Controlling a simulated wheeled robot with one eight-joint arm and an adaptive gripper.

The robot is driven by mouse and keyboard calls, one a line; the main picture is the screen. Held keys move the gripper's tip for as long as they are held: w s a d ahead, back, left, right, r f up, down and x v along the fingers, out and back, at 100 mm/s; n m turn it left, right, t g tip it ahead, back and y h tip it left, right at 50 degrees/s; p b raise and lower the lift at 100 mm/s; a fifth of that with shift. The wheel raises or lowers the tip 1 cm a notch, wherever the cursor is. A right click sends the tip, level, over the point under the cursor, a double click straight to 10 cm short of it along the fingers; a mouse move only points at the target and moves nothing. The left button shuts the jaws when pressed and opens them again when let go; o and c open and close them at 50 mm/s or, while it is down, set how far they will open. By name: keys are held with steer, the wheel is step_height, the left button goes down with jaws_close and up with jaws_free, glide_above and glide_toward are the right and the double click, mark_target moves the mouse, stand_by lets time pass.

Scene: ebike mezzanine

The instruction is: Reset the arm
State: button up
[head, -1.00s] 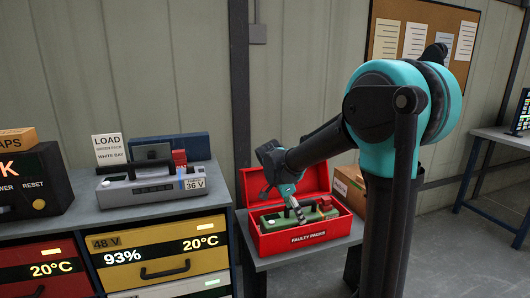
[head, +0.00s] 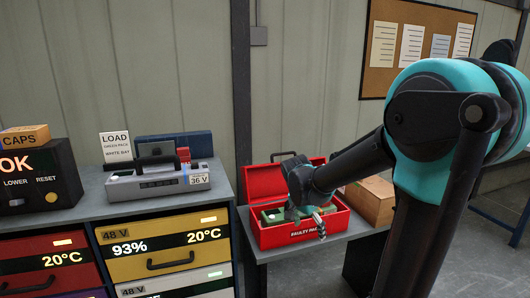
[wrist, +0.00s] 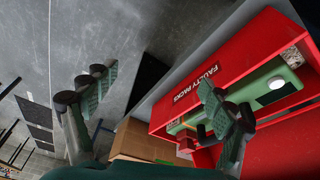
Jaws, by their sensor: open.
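My gripper (head: 306,217) is open and empty, at the front right of the red box labelled "FAULTY PACKS" (head: 286,239) in the head view. In the wrist view the spread fingers of my gripper (wrist: 165,100) have grey floor and the box edge between them. One finger overlaps the red box (wrist: 190,88) in that view; I cannot tell whether it touches. A green pack (wrist: 270,88) lies inside the open box, partly hidden by that finger.
A cardboard box (head: 371,203) stands right of the red box. The left bench holds a grey 36 V pack (head: 150,184) and a black panel (head: 38,182) reading "OK". Battery drawers (head: 165,250) are below. Open floor shows at the right.

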steer(key=s+d+f+n+t+y, duration=0.1)
steer(key=s+d+f+n, duration=0.1)
steer(key=s+f+n, duration=0.2)
steer(key=s+d+f+n+t+y, duration=0.1)
steer(key=s+d+f+n, duration=0.1)
steer(key=s+n, duration=0.4)
steer(key=s+f, duration=0.1)
steer(key=s, duration=0.4)
steer(key=shift+d+f+y, duration=0.15)
steer(key=shift+f+y, duration=0.2)
steer(key=shift+y, duration=0.05)
